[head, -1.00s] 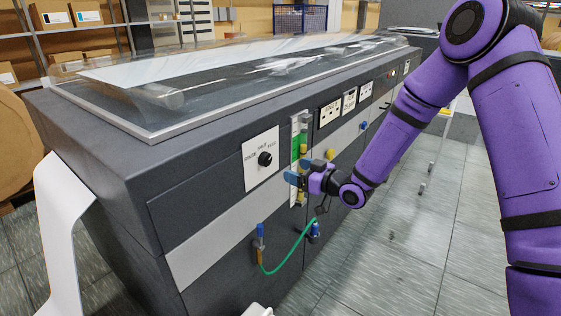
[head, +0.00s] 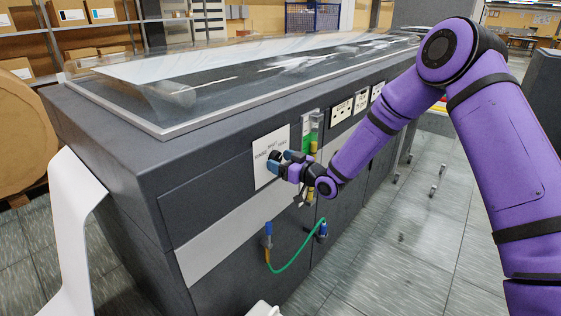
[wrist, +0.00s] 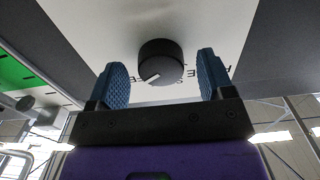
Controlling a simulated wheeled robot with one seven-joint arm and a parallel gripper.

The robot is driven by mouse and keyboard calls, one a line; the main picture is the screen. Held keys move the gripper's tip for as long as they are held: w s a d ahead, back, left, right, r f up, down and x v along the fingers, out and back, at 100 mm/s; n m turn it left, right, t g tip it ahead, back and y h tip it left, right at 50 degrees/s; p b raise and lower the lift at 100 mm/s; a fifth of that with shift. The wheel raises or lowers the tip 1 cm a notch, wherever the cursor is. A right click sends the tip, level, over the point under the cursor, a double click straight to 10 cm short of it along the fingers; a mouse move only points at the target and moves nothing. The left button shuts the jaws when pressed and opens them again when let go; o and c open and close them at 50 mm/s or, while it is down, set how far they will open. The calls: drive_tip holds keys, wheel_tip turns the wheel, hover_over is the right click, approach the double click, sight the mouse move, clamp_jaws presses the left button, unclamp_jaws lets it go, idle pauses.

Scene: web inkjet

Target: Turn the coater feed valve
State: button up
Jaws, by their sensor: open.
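The feed valve is a round black knob (wrist: 160,60) on a white label plate (head: 263,176) on the front of the grey machine. In the wrist view its white pointer mark sits at the lower left of the knob's face. The printed words there are upside down and partly covered. My gripper (head: 283,161) is open at the plate. In the wrist view its blue padded fingers stand on either side of the knob, with a visible gap on each side. In the head view the fingers partly cover the knob and lettering.
A green and clear gauge (head: 311,132) sits on the panel just right of the plate. Below, a green hose (head: 292,263) loops between two blue-handled fittings. White sheet (head: 76,215) hangs off the machine's left end. The floor in front is free.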

drive_tip(key=shift+w+a, duration=0.1)
drive_tip(key=shift+a, duration=0.1)
drive_tip(key=c, duration=0.9)
drive_tip(key=shift+n, duration=0.3)
drive_tip(key=n, duration=1.1)
idle(0.3)
drive_tip(key=o, duration=0.9)
